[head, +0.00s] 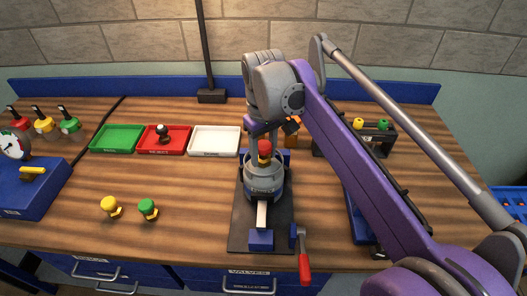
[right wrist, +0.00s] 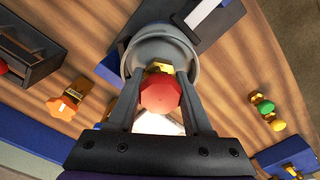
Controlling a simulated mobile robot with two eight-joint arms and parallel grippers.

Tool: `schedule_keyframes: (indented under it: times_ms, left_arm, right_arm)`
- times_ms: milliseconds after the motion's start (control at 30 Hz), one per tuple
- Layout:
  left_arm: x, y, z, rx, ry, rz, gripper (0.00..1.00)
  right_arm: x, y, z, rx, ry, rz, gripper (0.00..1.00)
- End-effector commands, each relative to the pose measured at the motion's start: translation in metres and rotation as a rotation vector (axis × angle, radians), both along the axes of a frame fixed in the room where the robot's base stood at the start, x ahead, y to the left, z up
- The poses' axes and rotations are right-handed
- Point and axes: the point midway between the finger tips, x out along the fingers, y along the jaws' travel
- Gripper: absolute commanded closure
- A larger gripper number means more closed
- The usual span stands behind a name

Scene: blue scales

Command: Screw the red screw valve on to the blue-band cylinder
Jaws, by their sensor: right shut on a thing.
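The red screw valve (head: 265,148) has a red knob and stands upright over the grey cylinder (head: 263,183). The cylinder is held upright in the fixture on a black plate. My right gripper (head: 264,143) points down and is shut on the red valve. In the right wrist view, my right gripper's fingers (right wrist: 158,100) flank the red knob (right wrist: 160,94), with brass (right wrist: 160,68) beyond it over the cylinder's round top (right wrist: 158,45). I cannot tell whether the threads are engaged. The blue band is not clear. My left gripper is out of view.
Loose yellow (head: 109,206) and green (head: 148,209) valves stand at left front. Green (head: 117,138), red (head: 176,150) and white (head: 229,139) trays lie behind. A blue gauge box (head: 30,195) is at far left. A red-handled lever (head: 305,266) is beside the plate; a black rack (head: 357,138) stands right.

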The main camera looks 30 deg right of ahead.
Motion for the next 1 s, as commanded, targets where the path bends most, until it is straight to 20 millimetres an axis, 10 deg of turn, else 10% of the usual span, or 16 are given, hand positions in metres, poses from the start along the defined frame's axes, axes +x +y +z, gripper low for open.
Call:
schedule_keyframes:
  times_ms: [1000]
  left_arm:
    - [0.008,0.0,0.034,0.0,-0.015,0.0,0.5]
  right_arm:
    - [0.0,0.0,0.0,0.001,0.0,-1.419,1.0]
